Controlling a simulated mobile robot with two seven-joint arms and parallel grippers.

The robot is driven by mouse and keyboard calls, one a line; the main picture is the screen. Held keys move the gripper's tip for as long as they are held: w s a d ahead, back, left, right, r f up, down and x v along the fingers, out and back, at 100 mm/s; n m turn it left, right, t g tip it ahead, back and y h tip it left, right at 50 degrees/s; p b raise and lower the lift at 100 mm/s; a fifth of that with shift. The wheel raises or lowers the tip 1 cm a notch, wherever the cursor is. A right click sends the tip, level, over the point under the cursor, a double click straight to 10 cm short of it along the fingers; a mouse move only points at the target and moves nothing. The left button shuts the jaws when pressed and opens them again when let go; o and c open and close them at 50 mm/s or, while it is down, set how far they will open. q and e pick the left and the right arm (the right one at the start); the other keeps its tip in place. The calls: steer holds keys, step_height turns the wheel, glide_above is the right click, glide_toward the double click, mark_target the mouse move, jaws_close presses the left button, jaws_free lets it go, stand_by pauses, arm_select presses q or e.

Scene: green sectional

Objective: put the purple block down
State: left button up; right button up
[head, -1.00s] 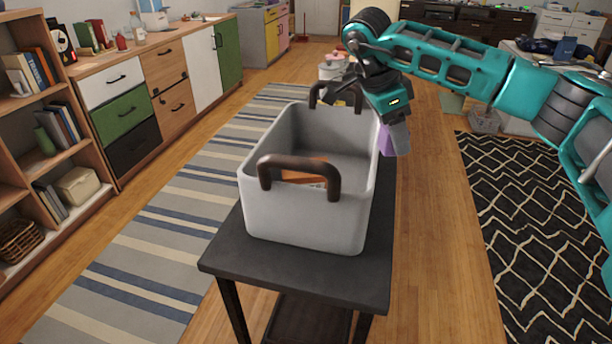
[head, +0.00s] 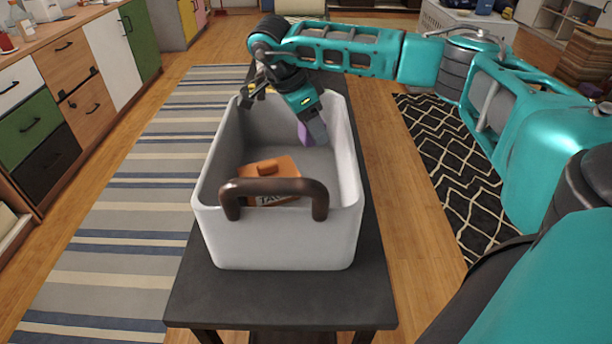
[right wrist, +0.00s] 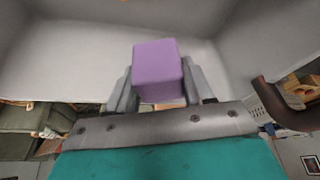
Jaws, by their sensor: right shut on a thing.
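The purple block (head: 304,132) is between the fingers of my right gripper (head: 313,130), which is shut on it. In the right wrist view the purple block (right wrist: 158,71) stands out between the two grey fingers, with pale bin walls around it. The gripper reaches down into the grey bin (head: 275,236), near the far right part of its inside. I cannot tell whether the block touches the bin floor. My left gripper is not in view.
The bin stands on a dark narrow table (head: 280,300). An orange object with lettering (head: 270,178) lies inside, behind the near brown handle (head: 272,186). The bin floor right of it looks clear. Wooden cabinets (head: 75,65) line the left.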

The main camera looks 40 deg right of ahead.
step_height(320, 180, down, 13)
steer(key=shift+r+b, duration=0.1)
steer(key=shift+b, duration=0.65)
steer(key=o, duration=1)
steer(key=p+v, duration=0.1)
steer(key=v, duration=1.1)
steer(key=shift+r, duration=0.15)
steer(key=shift+w, duration=0.1)
